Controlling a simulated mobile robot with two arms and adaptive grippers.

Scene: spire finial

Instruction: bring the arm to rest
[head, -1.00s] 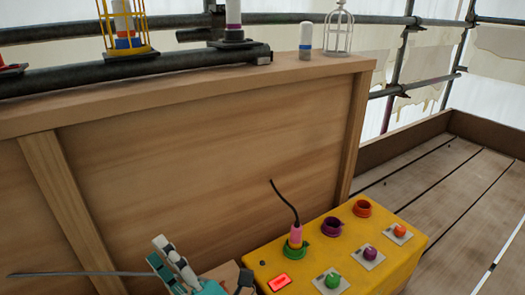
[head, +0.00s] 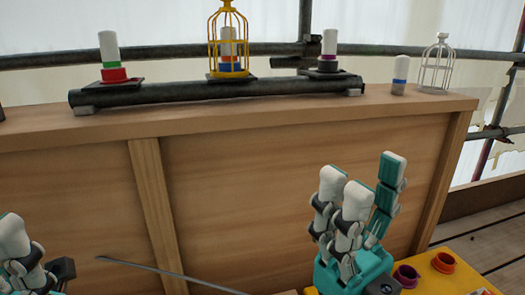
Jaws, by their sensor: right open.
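My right gripper (head: 366,188) is raised in front of the wooden panel at the right. Its white-tipped fingers point up and are spread open, with nothing between them. My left gripper (head: 22,245) shows only in part at the lower left corner. I cannot tell whether it is open or shut. Both grippers are below the ledge and apart from the pieces standing on it.
The wooden ledge (head: 215,118) bears a red-based white cylinder (head: 109,48), a yellow cage (head: 212,52), a purple-banded cylinder (head: 329,46), a blue-banded cylinder (head: 400,76) and a white cage (head: 434,74). A thin rod (head: 165,273) crosses low. A yellow box (head: 462,280) holds cups.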

